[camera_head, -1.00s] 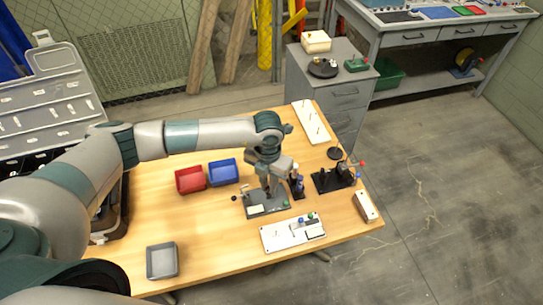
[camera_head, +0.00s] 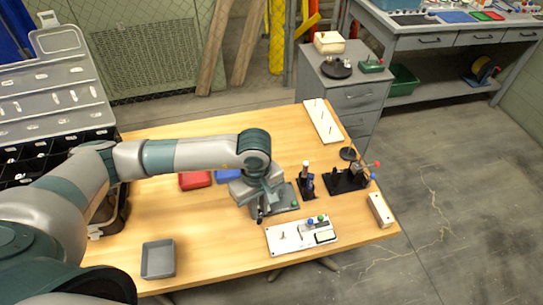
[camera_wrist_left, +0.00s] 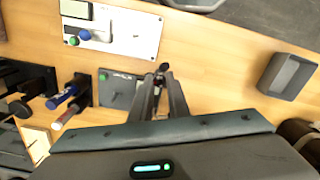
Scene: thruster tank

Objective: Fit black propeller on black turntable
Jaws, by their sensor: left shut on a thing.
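My left gripper (camera_head: 260,214) reaches down over the near left side of a grey plate device (camera_head: 287,199). In the left wrist view its two fingers (camera_wrist_left: 161,74) are closed on a small dark part (camera_wrist_left: 163,67); I cannot tell if this is the black propeller. The fingers hide part of the plate, which has a green button. A black round disc (camera_head: 348,154) sits near the table's right edge, behind a black stand (camera_head: 345,181). Another black round base (camera_head: 337,69) is on the grey cabinet. I cannot tell which is the turntable. My right gripper is out of view.
A white board (camera_head: 301,235) with knobs lies in front of the plate. A red bin (camera_head: 195,180) and blue bin (camera_head: 228,176) are partly behind my arm. A grey tray (camera_head: 158,259) is front left.

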